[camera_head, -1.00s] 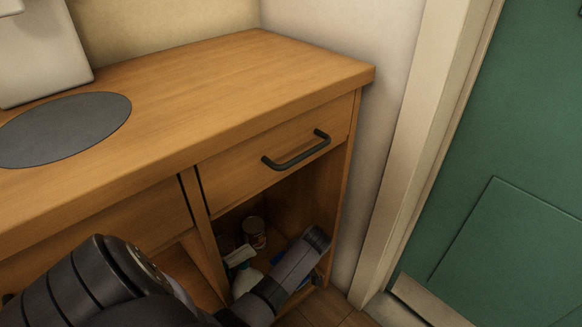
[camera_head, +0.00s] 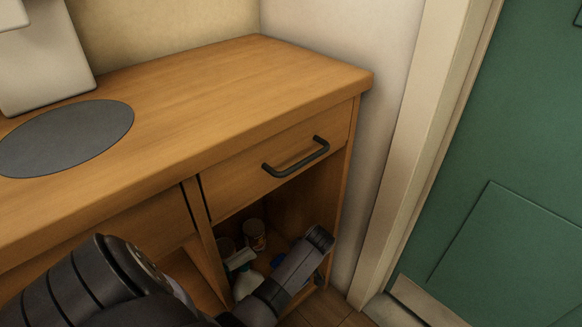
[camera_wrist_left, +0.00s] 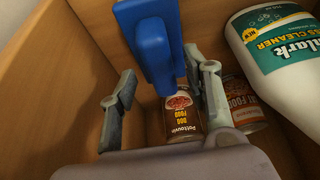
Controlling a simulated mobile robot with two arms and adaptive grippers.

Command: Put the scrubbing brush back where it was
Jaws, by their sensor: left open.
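The blue scrubbing brush (camera_wrist_left: 152,42) shows in the left wrist view, between and beyond the fingers of my left gripper (camera_wrist_left: 161,72). The fingers are apart, with visible gaps beside the brush; I cannot tell whether it rests on anything. My right gripper is not in view.
A dog food can (camera_wrist_left: 181,118) stands just below the brush, with another can (camera_wrist_left: 243,100) and a white cleaner bottle (camera_wrist_left: 282,55) to the right. The compartment's wooden wall (camera_wrist_left: 88,50) is close on the left. Above are a drawer with a dark handle (camera_head: 296,158) and the countertop (camera_head: 215,85).

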